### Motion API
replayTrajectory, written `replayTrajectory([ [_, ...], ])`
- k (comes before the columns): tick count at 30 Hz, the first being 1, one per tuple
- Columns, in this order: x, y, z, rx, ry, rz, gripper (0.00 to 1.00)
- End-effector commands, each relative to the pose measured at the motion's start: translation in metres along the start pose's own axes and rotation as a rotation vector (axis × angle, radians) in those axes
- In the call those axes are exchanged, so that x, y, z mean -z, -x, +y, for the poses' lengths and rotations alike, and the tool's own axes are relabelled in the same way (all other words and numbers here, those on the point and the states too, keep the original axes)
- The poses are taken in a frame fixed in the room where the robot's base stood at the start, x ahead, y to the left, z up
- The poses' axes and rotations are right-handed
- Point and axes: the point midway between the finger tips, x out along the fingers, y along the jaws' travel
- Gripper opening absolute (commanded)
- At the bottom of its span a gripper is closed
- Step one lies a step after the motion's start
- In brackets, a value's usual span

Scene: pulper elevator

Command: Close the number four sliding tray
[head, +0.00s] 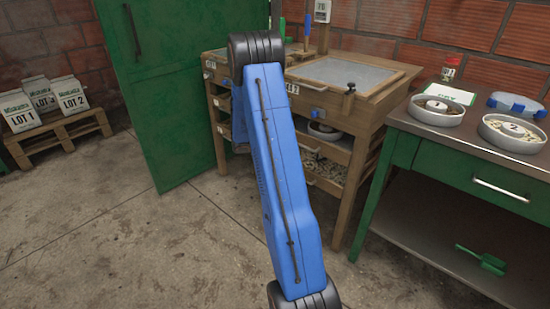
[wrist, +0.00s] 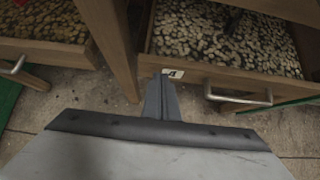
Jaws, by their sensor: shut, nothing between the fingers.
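The number four sliding tray (wrist: 236,82) is in the upper right of the wrist view. It is a wooden tray full of pale beans, its inside seen from above, so it stands at least partly open. Its front carries a small white label (wrist: 173,72) with a 4 and a metal handle (wrist: 238,97). My gripper (wrist: 162,80) is shut and empty, its tips at the tray's front just below the label, left of the handle. I cannot tell whether they touch the wood. In the head view my blue arm hides the gripper.
Another bean-filled tray (wrist: 40,42) lies left of a wooden post (wrist: 108,35) in the wrist view. In the head view, a green table (head: 440,157) stands right of the wooden station (head: 362,122), and a green door (head: 183,85) left.

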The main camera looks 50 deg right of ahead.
Motion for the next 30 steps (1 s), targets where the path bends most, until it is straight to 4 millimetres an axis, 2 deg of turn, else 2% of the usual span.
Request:
replayTrajectory([
  [3,0.013,0.018,0.01,-0.004,0.002,0.001,0.0],
  [9,0.013,0.06,0.009,-0.004,0.002,0.002,0.0],
  [15,0.013,0.093,0.008,-0.004,0.003,0.003,0.0],
  [21,0.013,0.11,0.008,-0.003,0.003,0.004,0.0],
  [30,0.013,0.113,0.007,-0.002,0.002,0.004,0.0],
])
